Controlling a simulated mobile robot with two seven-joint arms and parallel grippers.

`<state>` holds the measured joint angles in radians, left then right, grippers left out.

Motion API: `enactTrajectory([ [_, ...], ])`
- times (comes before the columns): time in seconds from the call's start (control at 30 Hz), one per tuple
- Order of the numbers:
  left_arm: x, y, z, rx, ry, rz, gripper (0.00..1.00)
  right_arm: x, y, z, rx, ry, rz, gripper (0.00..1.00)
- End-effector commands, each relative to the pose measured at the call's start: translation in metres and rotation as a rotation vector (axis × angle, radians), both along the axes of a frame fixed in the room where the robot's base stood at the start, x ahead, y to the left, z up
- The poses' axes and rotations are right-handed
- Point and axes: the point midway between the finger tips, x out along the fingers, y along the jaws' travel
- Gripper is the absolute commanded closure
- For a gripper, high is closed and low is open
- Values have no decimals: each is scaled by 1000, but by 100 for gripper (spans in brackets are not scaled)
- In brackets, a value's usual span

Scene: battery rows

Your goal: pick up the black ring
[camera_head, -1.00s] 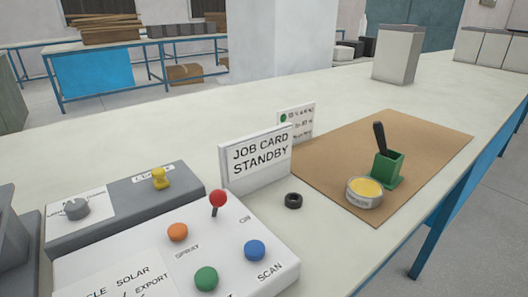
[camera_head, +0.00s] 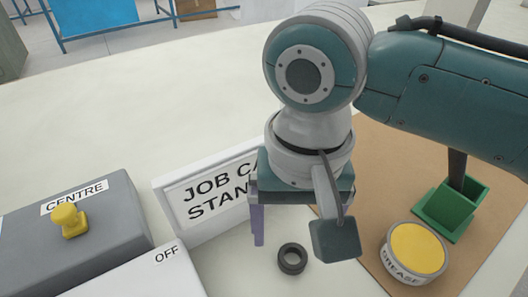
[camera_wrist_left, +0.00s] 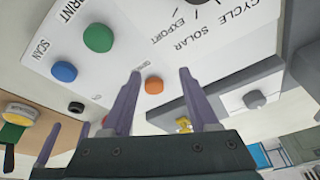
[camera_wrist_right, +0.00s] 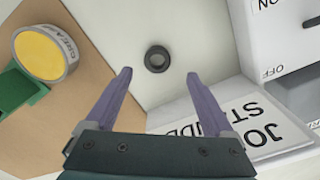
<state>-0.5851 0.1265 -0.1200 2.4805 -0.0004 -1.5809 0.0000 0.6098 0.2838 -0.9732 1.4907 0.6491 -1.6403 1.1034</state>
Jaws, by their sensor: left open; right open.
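The black ring (camera_head: 291,270) lies flat on the pale bench, in front of the job card sign. It also shows in the right wrist view (camera_wrist_right: 157,69) and small in the left wrist view (camera_wrist_left: 76,107). My right gripper (camera_wrist_right: 159,73) is open and empty, pointing down. In the right wrist view the ring appears between and just beyond its fingertips, apart from them.
The job card sign (camera_head: 180,197) stands close to the right gripper's finger. A grease tin (camera_head: 417,248) and green holder (camera_head: 440,222) stand on the brown mat (camera_head: 375,150) at right. A grey box with a yellow knob (camera_head: 68,220) is at left. Bare bench surrounds the ring.

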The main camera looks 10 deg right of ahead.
Motion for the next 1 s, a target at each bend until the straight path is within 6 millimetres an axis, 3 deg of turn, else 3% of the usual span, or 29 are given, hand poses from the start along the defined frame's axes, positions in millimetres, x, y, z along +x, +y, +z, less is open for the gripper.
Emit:
enactTrajectory([
  [0.3,1,0,-15,-1,-2,1,40,-6,-3,-47,-2,0,-1,12],
  [0.6,2,-2,-14,-7,-5,5,40,-5,-3,-49,0,-2,0,14],
  [1.0,2,-3,-13,-12,-5,7,40,-5,-3,-49,0,-2,0,59],
])
